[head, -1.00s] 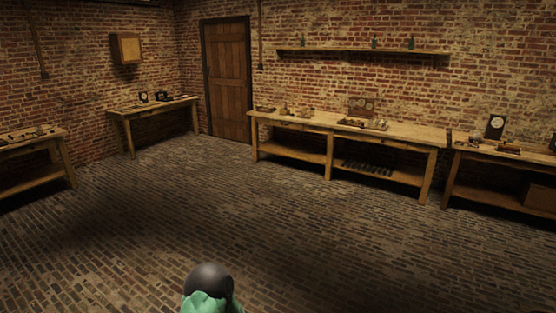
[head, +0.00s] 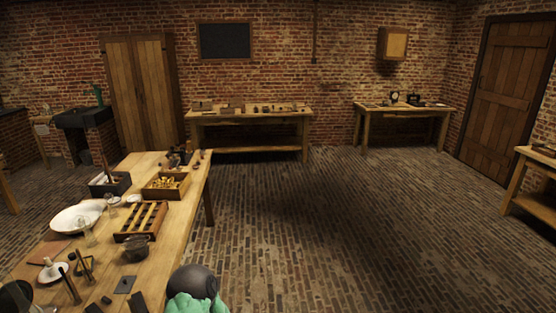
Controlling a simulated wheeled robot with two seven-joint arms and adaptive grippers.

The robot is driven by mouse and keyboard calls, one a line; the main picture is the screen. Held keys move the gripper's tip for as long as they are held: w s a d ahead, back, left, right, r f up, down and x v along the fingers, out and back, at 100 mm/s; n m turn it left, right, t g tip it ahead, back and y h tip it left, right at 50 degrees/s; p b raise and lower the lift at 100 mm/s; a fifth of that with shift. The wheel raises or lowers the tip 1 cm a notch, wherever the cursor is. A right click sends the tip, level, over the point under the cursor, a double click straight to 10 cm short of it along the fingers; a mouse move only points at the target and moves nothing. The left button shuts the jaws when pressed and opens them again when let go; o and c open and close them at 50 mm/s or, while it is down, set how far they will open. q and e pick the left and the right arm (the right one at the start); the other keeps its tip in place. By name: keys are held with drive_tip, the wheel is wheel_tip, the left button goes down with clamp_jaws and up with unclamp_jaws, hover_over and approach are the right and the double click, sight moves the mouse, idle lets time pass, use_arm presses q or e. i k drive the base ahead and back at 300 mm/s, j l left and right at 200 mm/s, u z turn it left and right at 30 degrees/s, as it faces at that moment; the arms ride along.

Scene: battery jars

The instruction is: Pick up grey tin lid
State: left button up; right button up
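I cannot make out the grey tin lid for certain in the head view. A long wooden workbench (head: 178,217) stands at the left and holds many small items. Among them are a small flat grey square piece (head: 124,285) near the bench's right edge and a dark round pot (head: 135,248) behind it. A dark round shape (head: 16,297) is cut off at the lower left, and I cannot tell what it is.
The workbench also holds a white basin (head: 78,217), a slotted wooden rack (head: 141,221) and a box of brass parts (head: 166,186). A back bench (head: 250,116), a side table (head: 405,109) and a wooden cupboard (head: 142,85) stand by the walls. The brick floor (head: 330,220) is clear at centre right.

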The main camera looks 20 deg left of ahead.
sight(125, 284)
drive_tip(key=i+j+u, duration=0.2)
drive_tip(key=i+u, duration=0.15)
drive_tip(key=i, duration=0.5)
drive_tip(key=i+u, duration=0.4)
drive_tip(key=i, duration=0.45)
drive_tip(key=i+l+u, duration=0.15)
drive_tip(key=i, duration=0.35)
drive_tip(key=i+l+u, duration=0.15)
drive_tip(key=i, duration=0.35)
drive_tip(key=i+l+u, duration=0.15)
drive_tip(key=i, duration=0.3)
drive_tip(key=u, duration=2.2)
